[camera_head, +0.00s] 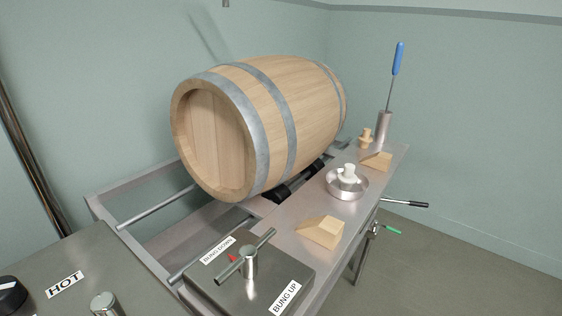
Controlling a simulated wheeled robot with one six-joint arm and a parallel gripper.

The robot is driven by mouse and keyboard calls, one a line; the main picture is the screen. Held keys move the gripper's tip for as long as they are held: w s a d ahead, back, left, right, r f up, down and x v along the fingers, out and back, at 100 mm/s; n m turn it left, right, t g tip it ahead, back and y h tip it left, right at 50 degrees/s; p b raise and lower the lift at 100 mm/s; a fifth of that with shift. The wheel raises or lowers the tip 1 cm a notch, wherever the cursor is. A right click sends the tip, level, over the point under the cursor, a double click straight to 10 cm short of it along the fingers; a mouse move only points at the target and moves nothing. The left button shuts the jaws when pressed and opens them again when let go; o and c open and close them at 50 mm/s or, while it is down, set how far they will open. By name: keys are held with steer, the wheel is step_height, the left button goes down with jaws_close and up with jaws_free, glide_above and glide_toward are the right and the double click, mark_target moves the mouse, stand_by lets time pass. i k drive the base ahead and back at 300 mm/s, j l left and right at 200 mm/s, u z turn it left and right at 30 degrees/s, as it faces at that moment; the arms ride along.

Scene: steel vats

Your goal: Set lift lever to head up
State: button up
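No label reading "head up" shows. A lever with a black grip (405,203) sticks out to the right from the bench's side, nearly level; I cannot tell whether it is the lift lever. Below it is a small green-handled valve (385,228). A steel T-handle (249,262) stands on a dark plate at the bench's near end, its bar running from lower left to upper right. A red mark by its hub lies on the side of the "BUNG DOWN" label (217,251). The "BUNG UP" label (286,298) is at the plate's lower right. My gripper is not in view.
A wooden barrel (262,125) lies on its side on the frame. The bench holds wooden wedges (323,231), a steel bowl (347,184) with a white bung, and a blue-handled tool (398,60) in a holder. A "HOT" panel (64,285) is lower left. Floor at right is clear.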

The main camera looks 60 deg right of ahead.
mark_target(418, 204)
steer(key=z, duration=2.25)
